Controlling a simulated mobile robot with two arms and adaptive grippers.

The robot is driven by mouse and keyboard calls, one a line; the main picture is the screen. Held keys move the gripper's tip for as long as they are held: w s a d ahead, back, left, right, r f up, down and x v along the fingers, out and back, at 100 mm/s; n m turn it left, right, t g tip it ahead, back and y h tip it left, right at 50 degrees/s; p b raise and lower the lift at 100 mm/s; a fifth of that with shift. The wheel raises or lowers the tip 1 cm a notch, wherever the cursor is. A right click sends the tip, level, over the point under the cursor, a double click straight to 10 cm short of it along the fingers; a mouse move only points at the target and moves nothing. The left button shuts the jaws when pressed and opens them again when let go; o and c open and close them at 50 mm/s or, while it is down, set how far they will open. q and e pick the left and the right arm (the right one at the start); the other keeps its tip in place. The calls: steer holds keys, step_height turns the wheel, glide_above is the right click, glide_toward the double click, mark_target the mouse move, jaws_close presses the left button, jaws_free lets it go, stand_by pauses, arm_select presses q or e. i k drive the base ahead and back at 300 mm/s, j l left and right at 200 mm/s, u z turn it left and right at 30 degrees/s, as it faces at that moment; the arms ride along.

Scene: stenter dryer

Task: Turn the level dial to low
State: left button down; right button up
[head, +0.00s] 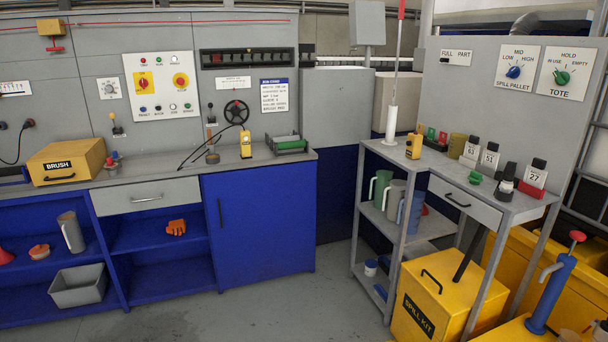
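A white plate labelled SPILL PALLET (516,55) on the grey upright panel at the right has the marks LOW, MID and HIGH. Its blue dial (513,72) sits in the middle, with LOW at left, MID at the top and HIGH at right. The blue handle looks tilted, but which mark it points to is too small to tell. Neither of my grippers is in view, and nothing touches the dial.
A green TOTE dial (562,78) is just right of the blue one. A grey shelf table (440,170) with bottles and a yellow gauge stands below. A yellow spill kit box (430,310) and blue hand pump (552,290) stand in front. Floor at centre is clear.

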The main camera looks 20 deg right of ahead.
mark_target(514, 72)
steer(key=i+z, duration=0.25)
steer(key=z, duration=0.2)
steer(key=i+z, duration=0.3)
steer(key=z, duration=0.15)
steer(key=i+j+z, duration=0.15)
steer(key=z, duration=0.35)
steer(key=i+j+z, duration=0.25)
steer(key=z, duration=0.2)
steer(key=i+j, duration=0.1)
steer(key=i+u, duration=0.05)
steer(key=i, duration=0.05)
